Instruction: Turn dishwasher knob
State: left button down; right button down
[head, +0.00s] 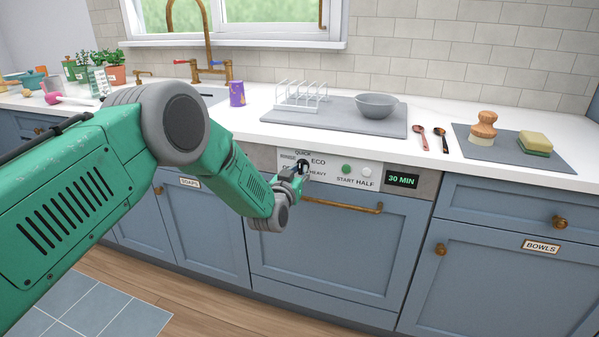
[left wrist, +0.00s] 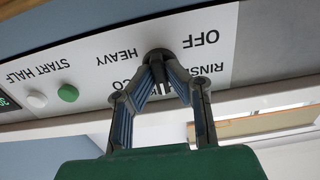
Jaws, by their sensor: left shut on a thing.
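The dishwasher panel (head: 330,172) is a white strip above the blue dishwasher door (head: 330,245). Its dark round knob (head: 303,163) sits among the printed words QUICK, ECO and HEAVY. My left gripper (head: 299,174) reaches it from the left and is shut on the knob. In the left wrist view, which is upside down, both fingertips close around the dark knob (left wrist: 159,55), with OFF, RINSE and HEAVY around it. The fingers hide part of the dial, and I cannot tell the exact setting. My right gripper is not in view.
A green START button (head: 346,169), a white HALF button (head: 366,172) and a display (head: 401,180) reading 30 MIN are right of the knob. A brass handle (head: 345,207) runs just below the panel. The white counter (head: 300,140) overhangs above.

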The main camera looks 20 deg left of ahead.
pick_arm(q)
jog(key=shift+w+a+r, duration=0.1)
jog(key=shift+w+r, duration=0.05)
jog(key=shift+r, duration=0.25)
jog(key=c, duration=1.7)
grip_release()
jog(key=shift+c, duration=0.2)
jog(key=shift+o, duration=0.7)
jog(key=shift+f, duration=0.25)
jog(key=s, duration=1.2)
jog(key=shift+a, duration=0.15)
jog(key=shift+f, duration=0.15)
